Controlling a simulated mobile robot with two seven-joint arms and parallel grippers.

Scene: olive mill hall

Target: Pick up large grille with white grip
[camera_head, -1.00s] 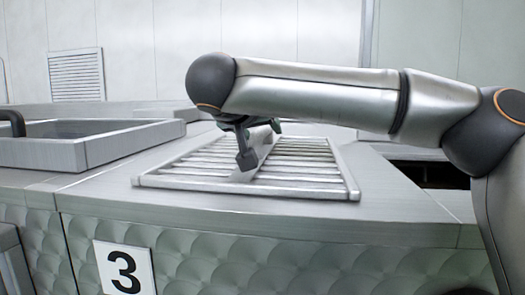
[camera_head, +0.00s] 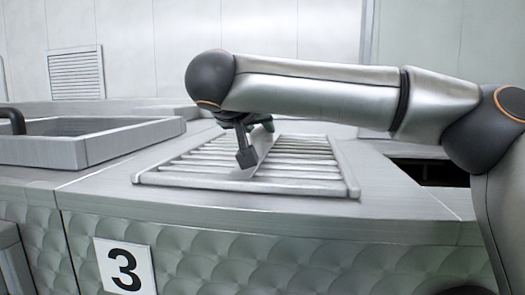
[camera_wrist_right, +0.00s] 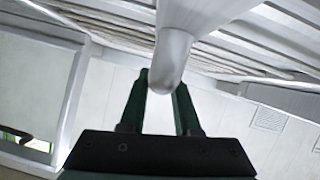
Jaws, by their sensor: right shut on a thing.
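The large grille (camera_head: 190,181), a pale metal frame with several slats, lies flat on the counter top in the head view. Its white grip (camera_head: 262,149) runs across the middle from front to back. My right gripper (camera_head: 256,143) reaches down from above and is shut on the grip. In the right wrist view, the rounded end of the grip (camera_wrist_right: 172,62) sits between the two dark fingers of my right gripper (camera_wrist_right: 163,92), with grille slats (camera_wrist_right: 270,38) behind it. The far finger is partly hidden in the head view. My left gripper is not in view.
The counter top (camera_head: 110,195) around the grille is bare. A square metal hatch or basin (camera_head: 60,152) with a dark handle stands at the left. A dark opening (camera_head: 432,173) lies to the right of the grille. A plate with number 3 (camera_head: 124,267) marks the front panel.

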